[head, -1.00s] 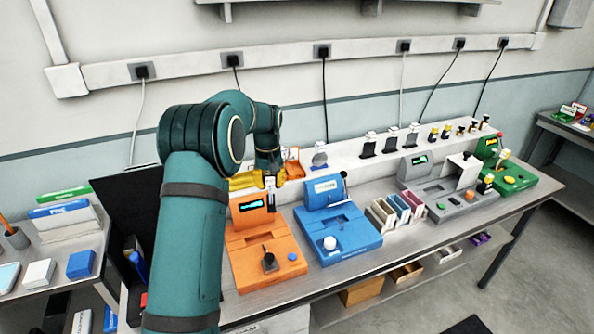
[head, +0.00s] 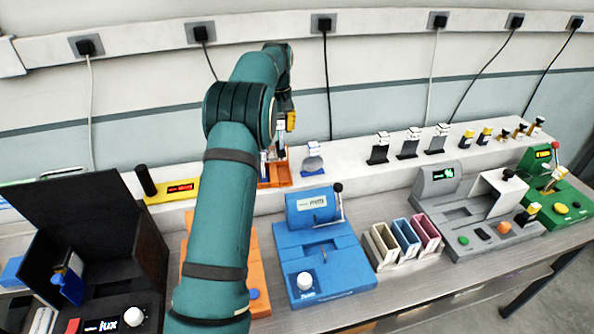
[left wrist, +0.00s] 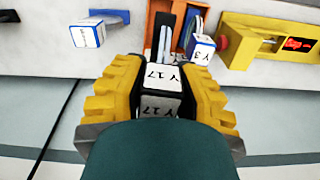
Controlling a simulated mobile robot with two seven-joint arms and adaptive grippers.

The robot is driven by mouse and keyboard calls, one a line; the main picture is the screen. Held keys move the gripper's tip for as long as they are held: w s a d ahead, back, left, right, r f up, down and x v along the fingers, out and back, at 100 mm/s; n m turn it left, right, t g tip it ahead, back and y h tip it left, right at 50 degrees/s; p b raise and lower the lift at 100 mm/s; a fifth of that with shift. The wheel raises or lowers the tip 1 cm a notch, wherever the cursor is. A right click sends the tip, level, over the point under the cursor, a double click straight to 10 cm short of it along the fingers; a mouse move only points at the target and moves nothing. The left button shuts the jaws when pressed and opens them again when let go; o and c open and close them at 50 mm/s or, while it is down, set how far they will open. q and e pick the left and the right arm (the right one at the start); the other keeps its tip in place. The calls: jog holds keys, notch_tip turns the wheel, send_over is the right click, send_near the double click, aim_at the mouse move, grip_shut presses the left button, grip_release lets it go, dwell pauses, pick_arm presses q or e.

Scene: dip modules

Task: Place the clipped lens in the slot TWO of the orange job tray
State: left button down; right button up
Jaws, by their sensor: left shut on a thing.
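My left gripper (left wrist: 163,84) is shut on the clipped lens, whose white clip block (left wrist: 162,76) reads "Y 17" in the left wrist view. The lens below the clip is largely hidden. The orange job tray (left wrist: 152,28) is just beyond the fingertips, with dark and pale upright plates in it. A second clip block (left wrist: 202,47), reading "Y 3", stands at its right side. In the head view the orange tray (head: 281,177) sits on the raised shelf, partly behind my arm, and only a yellow bit of the left gripper (head: 291,121) shows. No slot number is readable. My right gripper is not in view.
A blue-based clipped piece (head: 312,159) stands on the shelf right of the tray. A yellow device (head: 172,190) with a red display is to its left. Dark stands (head: 378,150) line the shelf farther right. A blue machine (head: 318,250) is on the bench below.

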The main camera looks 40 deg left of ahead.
aim_at(281, 141)
pick_arm(q)
jog(key=shift+w+f, duration=0.3)
jog(key=shift+f, duration=0.3)
notch_tip(281, 141, down, 4)
jog(key=shift+f+b, duration=0.1)
jog(key=shift+b, duration=0.25)
jog(key=shift+f, duration=2.5)
jog(key=shift+f, duration=0.1)
jog(key=c, duration=1.1)
grip_release()
jog(key=shift+o, duration=0.2)
notch_tip(281, 141, up, 12)
jog(key=shift+r+p, duration=0.15)
jog(key=shift+p, duration=0.3)
